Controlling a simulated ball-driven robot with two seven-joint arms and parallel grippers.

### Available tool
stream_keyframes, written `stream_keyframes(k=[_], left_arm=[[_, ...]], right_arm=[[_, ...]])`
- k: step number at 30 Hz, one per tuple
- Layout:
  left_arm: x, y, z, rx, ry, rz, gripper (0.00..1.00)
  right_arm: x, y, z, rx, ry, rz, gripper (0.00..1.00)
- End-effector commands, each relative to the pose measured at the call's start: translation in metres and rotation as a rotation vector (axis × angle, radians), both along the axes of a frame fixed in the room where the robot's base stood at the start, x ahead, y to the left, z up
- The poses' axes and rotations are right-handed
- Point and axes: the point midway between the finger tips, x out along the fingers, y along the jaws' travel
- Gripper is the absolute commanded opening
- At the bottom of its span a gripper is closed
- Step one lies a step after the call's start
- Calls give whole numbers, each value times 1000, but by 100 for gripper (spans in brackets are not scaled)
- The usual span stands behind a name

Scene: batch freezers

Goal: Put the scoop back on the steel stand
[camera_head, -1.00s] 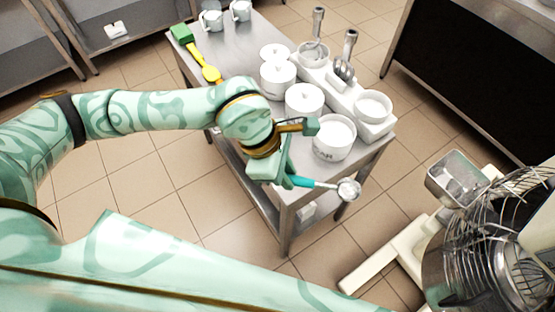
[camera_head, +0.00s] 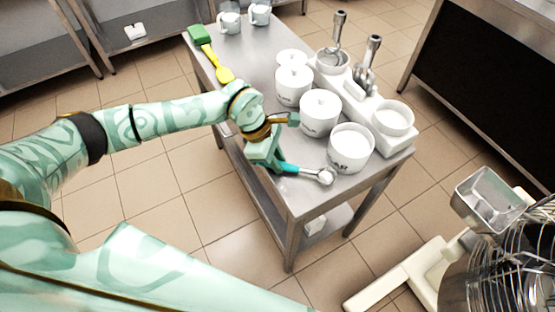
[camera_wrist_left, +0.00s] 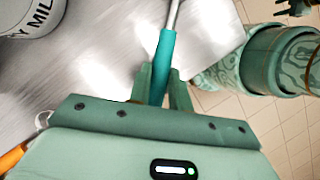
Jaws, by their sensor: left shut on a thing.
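The scoop has a teal handle (camera_head: 290,168) and a round metal bowl (camera_head: 326,176). My left gripper (camera_head: 277,165) is shut on the handle. The scoop extends right over the near end of the steel stand (camera_head: 298,195), a two-level steel table. In the left wrist view, the teal handle (camera_wrist_left: 164,62) is between the two fingers (camera_wrist_left: 160,88), with bare steel top (camera_wrist_left: 105,65) behind it. The bowl is out of that view. I cannot tell whether the scoop touches the top.
White tubs (camera_head: 351,148) stand close behind the bowl. A white holder (camera_head: 362,101) carries metal utensils and a small bowl. A mixer with a wire guard (camera_head: 510,245) stands at lower right.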

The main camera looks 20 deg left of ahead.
Motion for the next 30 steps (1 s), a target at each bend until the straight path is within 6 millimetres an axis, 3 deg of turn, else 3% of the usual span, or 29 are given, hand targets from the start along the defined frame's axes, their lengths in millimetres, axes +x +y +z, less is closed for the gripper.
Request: stream_keyframes(k=[10, 11, 12, 13, 23, 30], left_arm=[[1, 0, -5, 1, -2, 1, 0], [1, 0, -4, 1, -2, 1, 28], [1, 0, -4, 1, -3, 1, 39], [1, 0, -4, 1, -3, 1, 42], [1, 1, 1, 0, -4, 2, 42], [-1, 19, 46, 3, -9, 2, 42]], right_arm=[[-1, 0, -2, 1, 1, 0, 36], [0, 0, -2, 1, 1, 0, 36], [0, 0, -2, 1, 1, 0, 36], [0, 1, -2, 1, 1, 0, 36], [0, 3, 1, 4, -1, -2, 36], [4, 4, 12, 5, -10, -3, 36]])
